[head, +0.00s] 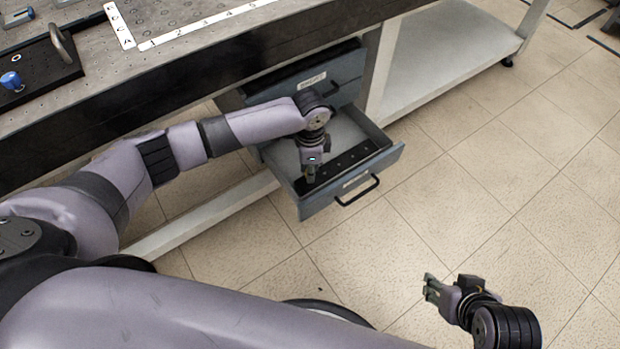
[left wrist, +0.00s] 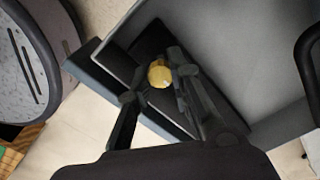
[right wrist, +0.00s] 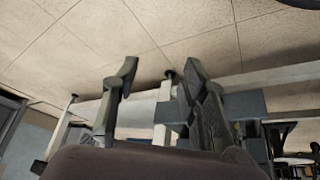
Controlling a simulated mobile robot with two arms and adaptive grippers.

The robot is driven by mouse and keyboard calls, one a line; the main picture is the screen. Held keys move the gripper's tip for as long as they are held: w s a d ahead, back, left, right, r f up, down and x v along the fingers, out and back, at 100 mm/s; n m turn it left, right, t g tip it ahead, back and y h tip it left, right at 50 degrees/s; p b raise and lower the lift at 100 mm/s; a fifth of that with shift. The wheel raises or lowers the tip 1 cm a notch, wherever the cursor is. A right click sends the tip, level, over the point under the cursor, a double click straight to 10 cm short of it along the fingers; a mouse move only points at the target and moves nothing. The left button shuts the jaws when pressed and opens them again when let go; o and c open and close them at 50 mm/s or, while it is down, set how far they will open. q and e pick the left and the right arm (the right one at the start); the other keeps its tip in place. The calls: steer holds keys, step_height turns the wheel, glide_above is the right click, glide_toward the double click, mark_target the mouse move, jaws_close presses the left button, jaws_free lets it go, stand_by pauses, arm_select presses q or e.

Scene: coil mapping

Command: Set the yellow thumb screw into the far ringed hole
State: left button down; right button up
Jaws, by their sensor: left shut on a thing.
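The yellow thumb screw (left wrist: 160,75) shows its round head between the fingers of my left gripper (left wrist: 158,84) in the left wrist view. In the head view this gripper (head: 309,180) points down into the open drawer, at the left end of a black strip (head: 345,164) with holes. The screw is hidden there, and I cannot tell whether it still sits in the strip. A white-ringed hole (head: 16,57) shows on a black plate (head: 48,72) on the bench, beside a blue knob (head: 11,81). My right gripper (head: 436,288) is open and empty over the floor, also in the right wrist view (right wrist: 160,75).
The open drawer (head: 390,160) has a black handle (head: 358,190) and juts out below the bench edge. A metal handle (head: 60,43) stands on the black plate. A white numbered ruler (head: 205,24) lies on the bench top.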

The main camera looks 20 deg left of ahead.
arm_select(q)
steer(key=shift+r, duration=0.1)
arm_select(e)
steer(key=shift+s+d+f+g, duration=0.1)
steer(key=shift+s+d+g, duration=0.1)
steer(key=shift+s, duration=0.2)
steer(key=shift+s+d+f+g, duration=0.1)
steer(key=shift+s+g, duration=0.1)
steer(key=shift+s, duration=0.15)
steer(key=shift+s, duration=0.1)
steer(key=shift+s, duration=0.2)
steer(key=shift+s+d+g, duration=0.1)
steer(key=shift+s+g, duration=0.05)
steer(key=shift+g, duration=0.15)
